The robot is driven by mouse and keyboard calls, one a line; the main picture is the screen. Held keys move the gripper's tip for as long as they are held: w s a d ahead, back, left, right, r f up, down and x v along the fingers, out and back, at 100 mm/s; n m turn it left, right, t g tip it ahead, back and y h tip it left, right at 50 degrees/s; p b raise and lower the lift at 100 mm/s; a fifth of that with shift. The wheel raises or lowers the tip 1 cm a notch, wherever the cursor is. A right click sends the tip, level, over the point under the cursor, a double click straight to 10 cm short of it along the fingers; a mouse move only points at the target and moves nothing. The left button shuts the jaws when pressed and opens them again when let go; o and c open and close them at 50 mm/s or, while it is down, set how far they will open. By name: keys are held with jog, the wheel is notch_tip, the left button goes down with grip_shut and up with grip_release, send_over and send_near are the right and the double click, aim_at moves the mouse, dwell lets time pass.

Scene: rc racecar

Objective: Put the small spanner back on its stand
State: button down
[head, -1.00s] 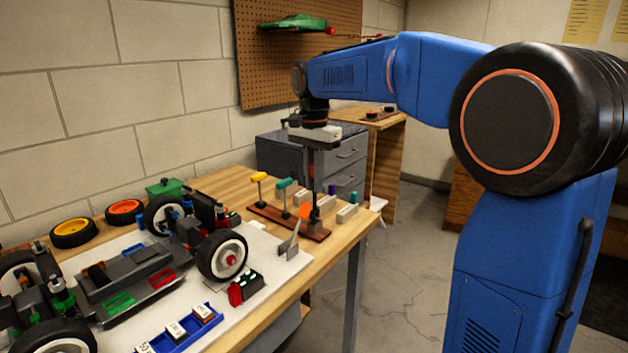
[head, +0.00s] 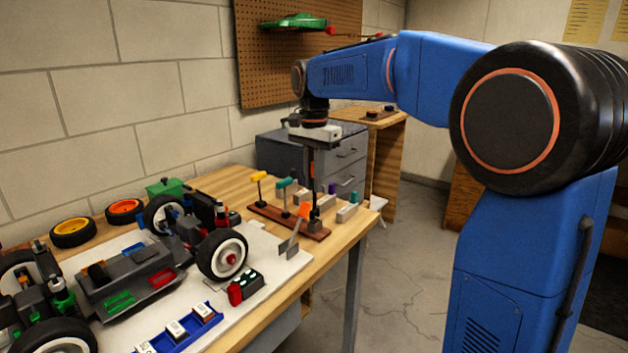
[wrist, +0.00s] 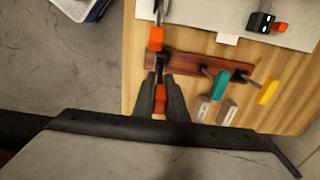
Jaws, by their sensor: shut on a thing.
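The small spanner, with a grey forked end and orange parts, is held in my gripper (head: 315,222). Its grey end (head: 289,248) points toward the camera, low near the white mat's edge; an orange part (head: 304,211) shows beside the fingers. In the wrist view my fingers (wrist: 162,82) close around it, with orange (wrist: 160,100) between them and another orange part (wrist: 155,38) beyond. The brown stand (head: 268,216) bears a yellow-handled tool (head: 259,176) and a teal-handled tool (head: 285,184). My gripper is over the stand's near right end. Whether the spanner touches the stand is unclear.
The racecar (head: 150,270), a red-and-black part (head: 245,286) and a blue tray (head: 185,330) lie to the left on the white mat (head: 285,268). The bench edge is close at right.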

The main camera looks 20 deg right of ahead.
jog(key=shift+f, duration=1.95)
dwell(0.5)
jog(key=c, duration=1.7)
grip_release()
jog(key=shift+r, duration=0.1)
notch_tip(320, 180, up, 17)
jog(key=shift+r, duration=0.15)
jog(key=shift+s, duration=0.15)
jog(key=s+d+f+n+t, duration=0.1)
jog(key=s+d+f+n, duration=0.1)
jog(key=s+f, duration=0.7)
jog(key=s+d+f+n+t, duration=0.2)
jog(key=s+f+n, duration=0.3)
jog(key=s+f, duration=0.5)
jog(key=s+d+f+n+t, duration=0.1)
jog(key=s+d+f+n, duration=0.2)
jog(key=s+f, duration=0.6)
jog(key=shift+s+d+f+n+t, duration=0.1)
jog(key=shift+s+n+t, duration=0.1)
jog(key=shift+s, duration=1.05)
jog(key=shift+s+f+n+t, duration=0.1)
jog(key=shift+s+n+t, duration=0.1)
jog(key=shift+s, duration=1.05)
